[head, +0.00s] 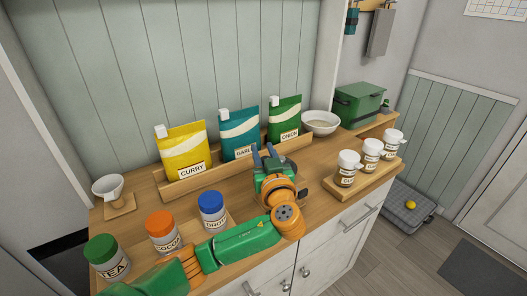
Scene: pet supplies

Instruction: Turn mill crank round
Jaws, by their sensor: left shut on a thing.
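My left gripper (265,158) reaches over the wooden counter from the front left, in front of the garlic pouch. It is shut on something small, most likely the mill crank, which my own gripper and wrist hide. I cannot make out the mill clearly. A dark shape (303,187) just right of my wrist may be part of it. My right gripper is not in view.
Curry (184,152), garlic (237,135) and onion (285,118) pouches stand in a wooden rack behind. Tea (105,256), cocoa (163,232) and blue-lidded (212,210) jars stand near my forearm. White-lidded shakers (347,170) sit on a board at right. A bowl (320,123) stands behind.

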